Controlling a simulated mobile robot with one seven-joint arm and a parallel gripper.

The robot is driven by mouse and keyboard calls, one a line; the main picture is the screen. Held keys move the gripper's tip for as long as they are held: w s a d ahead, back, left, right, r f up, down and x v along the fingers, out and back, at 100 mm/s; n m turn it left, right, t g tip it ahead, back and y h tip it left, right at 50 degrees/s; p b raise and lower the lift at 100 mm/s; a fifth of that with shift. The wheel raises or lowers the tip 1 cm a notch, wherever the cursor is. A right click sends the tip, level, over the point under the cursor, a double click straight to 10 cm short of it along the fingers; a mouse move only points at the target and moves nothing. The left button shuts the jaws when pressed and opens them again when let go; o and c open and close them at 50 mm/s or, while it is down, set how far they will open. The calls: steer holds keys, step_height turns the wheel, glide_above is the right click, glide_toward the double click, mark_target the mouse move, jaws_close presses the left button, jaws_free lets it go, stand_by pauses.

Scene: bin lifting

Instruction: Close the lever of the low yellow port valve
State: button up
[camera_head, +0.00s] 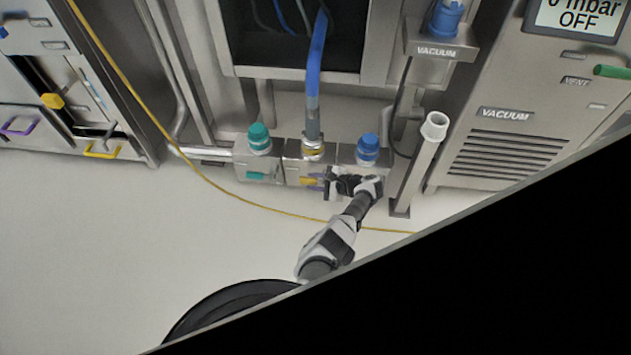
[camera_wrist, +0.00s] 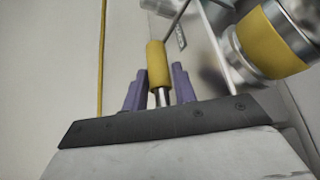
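The low yellow port valve (camera_head: 304,164) is the middle of three low valve blocks. A blue hose plugs into its yellow-ringed top, and the yellow collar (camera_wrist: 270,42) fills the upper right of the wrist view. Its yellow lever (camera_head: 307,181) sticks out of the block's front. In the wrist view the lever (camera_wrist: 157,64) stands between the two purple fingers of my gripper (camera_wrist: 158,86), with its metal stem near the palm. Narrow gaps seem to show beside the stem, so my gripper looks open around the lever. In the head view my gripper (camera_head: 324,182) is right at the block.
A green-topped valve (camera_head: 259,141) stands to the left and a blue-topped valve (camera_head: 368,150) close to the right. A slanted grey post (camera_head: 420,165) stands farther right. A thin yellow cable (camera_head: 245,203) crosses the floor.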

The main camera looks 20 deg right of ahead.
steer(key=o, duration=0.3)
steer(key=p+v, duration=0.3)
steer(key=v, duration=1)
steer(key=shift+s+d+r+p, duration=0.2)
steer(key=shift+s+d+p, duration=0.05)
steer(key=shift+p, duration=0.1)
steer(key=shift+a, duration=0.1)
